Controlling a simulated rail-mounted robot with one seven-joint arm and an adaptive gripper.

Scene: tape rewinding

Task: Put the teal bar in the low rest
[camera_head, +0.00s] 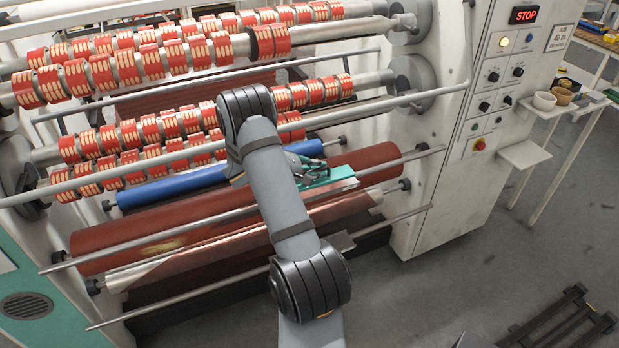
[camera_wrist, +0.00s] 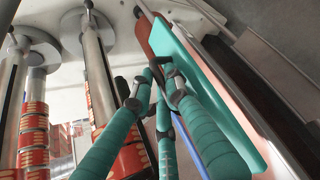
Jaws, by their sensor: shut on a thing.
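The teal bar (camera_head: 335,179) is at the long brown-red roller (camera_head: 350,167), near its right end. In the wrist view the teal bar (camera_wrist: 215,86) is a long flat strip running from upper middle to lower right. My gripper (camera_head: 312,167) is shut on the bar; in the wrist view its teal, dark-jointed fingers (camera_wrist: 160,78) are beside the bar's left edge. The exact contact is hard to see. My arm hides part of the rollers behind it. Whether the bar touches the roller, I cannot tell. I cannot pick out the low rest with certainty.
A blue roller (camera_head: 180,187) lies behind the brown-red one. Thin metal rods (camera_head: 385,225) cross in front. Shafts with red and cream rolls (camera_head: 120,68) stand above. The white control cabinet (camera_head: 455,120) is at the right. Open floor (camera_head: 480,250) lies front right.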

